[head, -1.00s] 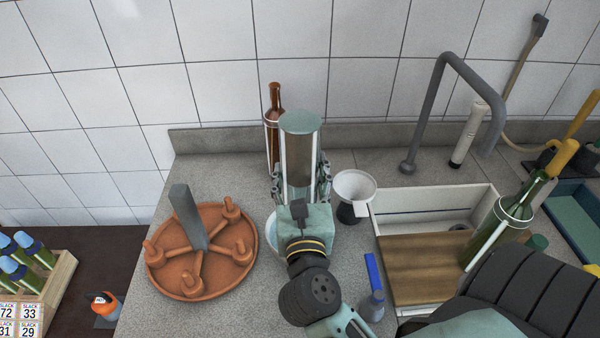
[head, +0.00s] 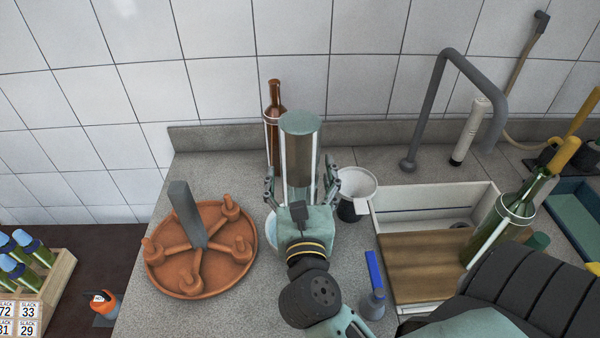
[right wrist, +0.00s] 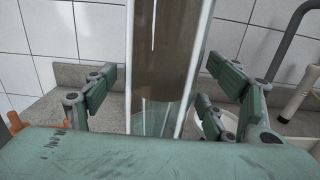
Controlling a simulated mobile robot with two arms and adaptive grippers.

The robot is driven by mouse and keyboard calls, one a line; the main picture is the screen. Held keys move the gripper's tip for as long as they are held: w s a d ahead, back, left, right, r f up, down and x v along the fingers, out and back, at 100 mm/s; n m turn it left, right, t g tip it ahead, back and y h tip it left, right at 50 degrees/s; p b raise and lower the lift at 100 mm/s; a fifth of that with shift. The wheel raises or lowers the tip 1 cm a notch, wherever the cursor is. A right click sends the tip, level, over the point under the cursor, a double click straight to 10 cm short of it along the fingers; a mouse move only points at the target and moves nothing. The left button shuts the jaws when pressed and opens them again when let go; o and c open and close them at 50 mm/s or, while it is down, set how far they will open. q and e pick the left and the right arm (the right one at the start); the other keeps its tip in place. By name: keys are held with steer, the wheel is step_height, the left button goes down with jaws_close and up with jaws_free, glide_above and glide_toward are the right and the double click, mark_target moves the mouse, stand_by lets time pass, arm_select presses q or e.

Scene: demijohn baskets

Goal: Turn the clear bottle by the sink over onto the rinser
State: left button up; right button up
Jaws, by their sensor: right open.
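The clear bottle (head: 299,165) stands upright with its wide, flat teal end up; its lower end is hidden behind my right gripper. Below it, part of a pale round dish (head: 270,230) shows, perhaps the rinser. My right gripper (head: 301,180) is open, with a finger on each side of the bottle and gaps between. In the right wrist view the bottle (right wrist: 168,60) stands between the spread fingers, which do not touch it. My left gripper is not in view.
A brown bottle (head: 273,125) stands close behind. A white funnel (head: 355,185) is just right, and a terracotta pegged tray (head: 185,285) is left. The sink (head: 480,200) with a wooden board and green bottle (head: 508,220) is at right.

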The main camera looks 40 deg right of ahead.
steer(key=v, duration=0.7)
steer(key=shift+s+a+r, duration=0.1)
stand_by(0.5)
